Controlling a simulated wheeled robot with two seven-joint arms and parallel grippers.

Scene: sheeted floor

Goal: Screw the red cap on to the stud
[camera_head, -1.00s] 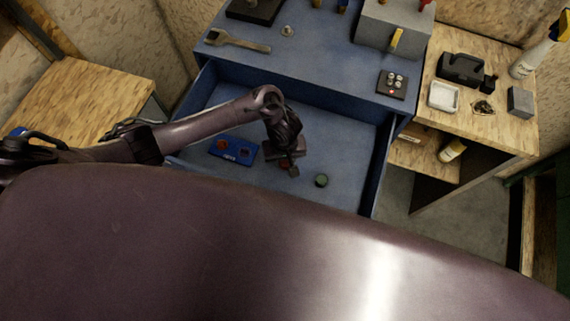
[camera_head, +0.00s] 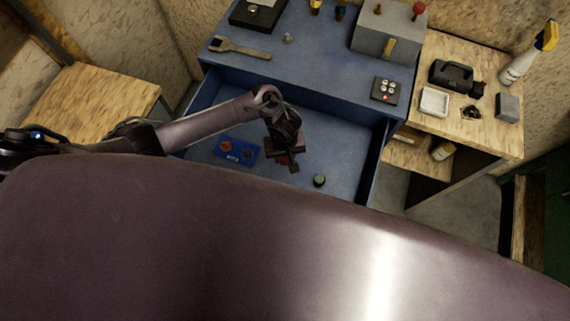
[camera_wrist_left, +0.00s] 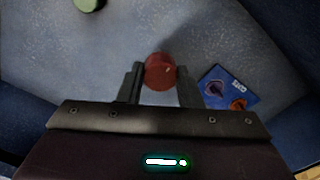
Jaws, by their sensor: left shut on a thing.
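The red cap (camera_wrist_left: 160,72) sits between the two fingertips of my left gripper (camera_wrist_left: 160,83) in the left wrist view. The gripper is shut on it. In the head view my left gripper (camera_head: 288,161) hangs over the open blue drawer (camera_head: 340,150), and the cap is mostly hidden there by the gripper. A small silvery upright piece (camera_head: 289,38), which may be the stud, stands on the blue bench top behind the drawer. My right gripper is not in view.
A blue plate (camera_head: 225,147) with red and purple pieces lies in the drawer left of the gripper. A dark round piece with a green top (camera_head: 319,180) lies to its right. A wrench (camera_head: 240,48), a grey box (camera_head: 385,42) and a button panel (camera_head: 387,90) are on the bench.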

